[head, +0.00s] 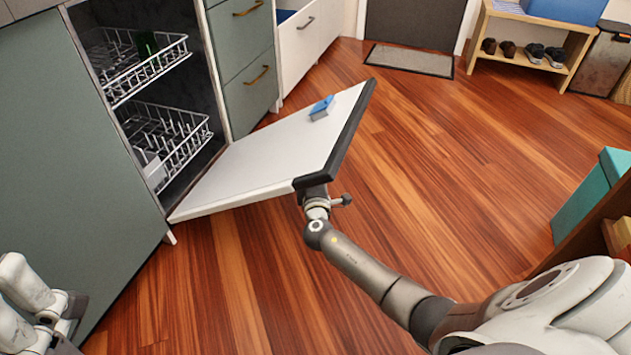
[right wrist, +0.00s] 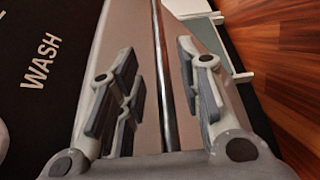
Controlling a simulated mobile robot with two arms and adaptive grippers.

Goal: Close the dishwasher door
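The dishwasher door (head: 262,152) is open in the head view, sloping out from the cabinet, with a white inner face and a dark outer edge. The dishwasher's upper rack (head: 150,70) and lower rack (head: 175,140) sit inside the cavity. My right gripper (head: 314,192) is at the door's near outer corner. In the right wrist view my right gripper (right wrist: 158,80) has its fingers apart, close to the dark panel (right wrist: 60,30) marked WASH; contact cannot be told. My left arm shows at the lower left; its gripper (head: 72,312) is partly cut off, its fingers unclear.
A blue and white item (head: 322,107) lies on the door. Green drawers (head: 245,60) and an open white drawer (head: 300,40) stand beyond. Wooden floor (head: 440,170) is clear to the right. A shoe rack (head: 530,50) and a teal box (head: 590,195) are farther right.

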